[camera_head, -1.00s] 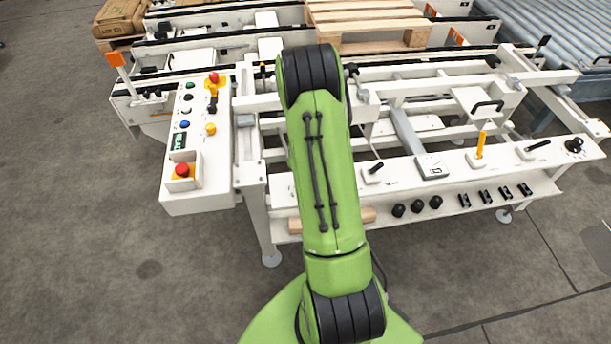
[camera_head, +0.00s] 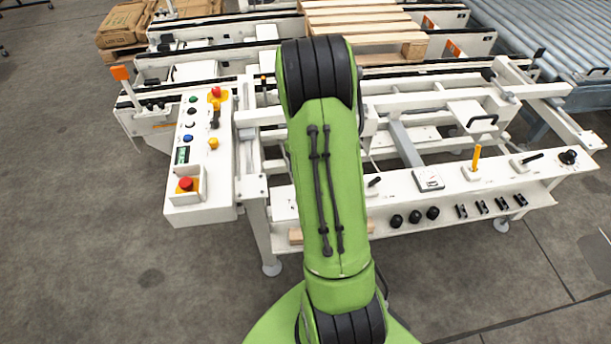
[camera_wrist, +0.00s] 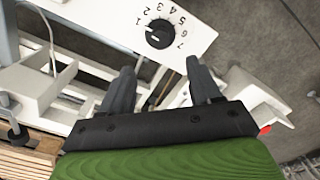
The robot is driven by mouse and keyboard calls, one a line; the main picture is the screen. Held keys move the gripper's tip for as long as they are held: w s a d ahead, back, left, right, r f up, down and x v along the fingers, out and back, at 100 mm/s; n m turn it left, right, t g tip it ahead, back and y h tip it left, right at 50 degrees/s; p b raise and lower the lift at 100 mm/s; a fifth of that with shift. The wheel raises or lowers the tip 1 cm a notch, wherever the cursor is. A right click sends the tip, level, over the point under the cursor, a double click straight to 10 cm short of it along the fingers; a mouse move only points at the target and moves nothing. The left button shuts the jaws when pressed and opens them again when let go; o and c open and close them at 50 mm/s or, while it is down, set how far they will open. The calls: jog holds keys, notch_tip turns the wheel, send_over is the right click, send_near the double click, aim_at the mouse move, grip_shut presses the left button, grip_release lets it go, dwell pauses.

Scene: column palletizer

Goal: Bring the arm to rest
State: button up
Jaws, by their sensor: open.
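My gripper (camera_wrist: 162,85) shows in the wrist view with its two dark grey fingers apart and nothing between them. Beyond the fingertips is a white panel with a black rotary knob (camera_wrist: 159,33) ringed by printed numbers. The gripper appears apart from the knob, though the exact gap cannot be told. In the head view my green arm rises through the middle of the picture and hides part of the machine; my gripper is not visible there. The same kind of black knob (camera_head: 568,157) shows at the right end of the machine's front panel.
The white machine frame (camera_head: 420,200) stands close in front of my arm. A control box (camera_head: 203,205) with coloured buttons is at its left. A yellow lever (camera_head: 476,158) stands on the front panel. Wooden pallets (camera_head: 365,30) lie behind. Grey floor (camera_head: 100,260) is clear at left.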

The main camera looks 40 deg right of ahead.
jog(key=shift+r, duration=1.95)
